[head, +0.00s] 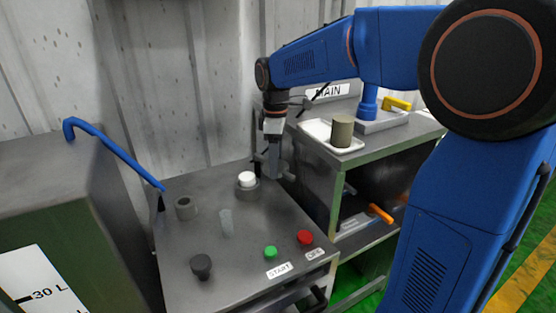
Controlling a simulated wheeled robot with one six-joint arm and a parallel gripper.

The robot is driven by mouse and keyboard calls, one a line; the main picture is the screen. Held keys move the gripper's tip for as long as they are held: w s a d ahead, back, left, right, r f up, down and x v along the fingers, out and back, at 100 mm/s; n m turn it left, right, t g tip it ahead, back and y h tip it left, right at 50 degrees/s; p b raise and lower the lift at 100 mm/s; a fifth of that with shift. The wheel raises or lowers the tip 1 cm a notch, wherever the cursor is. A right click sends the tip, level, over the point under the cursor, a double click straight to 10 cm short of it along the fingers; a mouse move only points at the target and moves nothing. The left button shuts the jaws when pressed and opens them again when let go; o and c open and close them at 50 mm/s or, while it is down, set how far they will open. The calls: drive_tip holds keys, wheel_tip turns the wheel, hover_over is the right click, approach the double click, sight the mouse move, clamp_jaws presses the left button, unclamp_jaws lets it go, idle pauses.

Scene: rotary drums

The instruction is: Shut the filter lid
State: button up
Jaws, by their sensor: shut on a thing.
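The filter housing (247,194) is a short dark grey cup on the grey panel top. A white cylindrical filter (247,179) stands in it and shows above the rim, so the housing is uncovered. My gripper (268,168) points down just behind and right of the housing. It is shut on a small grey part that looks like the filter lid. The held part is mostly hidden by the fingers and blends with them, so its exact tilt cannot be told.
A grey ring cup (186,208), a translucent cylinder (226,222), a dark knob (201,266), a green START button (270,252) and a red OFF button (305,237) are on the panel. A blue bent lever (115,150) rises left. A shelf unit right holds a tray with an olive cylinder (342,131).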

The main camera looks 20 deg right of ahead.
drive_tip(key=shift+s+a+m, duration=0.2)
drive_tip(key=shift+a+m, duration=0.35)
drive_tip(key=shift+m, duration=0.05)
drive_tip(key=shift+s+a+m, duration=0.15)
drive_tip(key=shift+a+m, duration=0.4)
drive_tip(key=shift+m, duration=0.05)
drive_tip(key=a+m, duration=0.2)
drive_tip(key=m, duration=0.1)
drive_tip(key=a+m, duration=0.2)
drive_tip(key=m, duration=0.1)
drive_tip(key=shift+w+a, duration=0.2)
drive_tip(key=shift+a, duration=0.2)
drive_tip(key=shift+w+a+m, duration=0.25)
drive_tip(key=shift+a+m, duration=0.25)
drive_tip(key=shift+m, duration=0.15)
drive_tip(key=shift+w+a+m, duration=0.25)
drive_tip(key=shift+a+m, duration=0.2)
drive_tip(key=shift+m, duration=0.2)
drive_tip(key=o, duration=1.5)
drive_tip(key=shift+o, duration=0.2)
drive_tip(key=shift+r, duration=0.1)
wheel_tip(320, 180, up, 17)
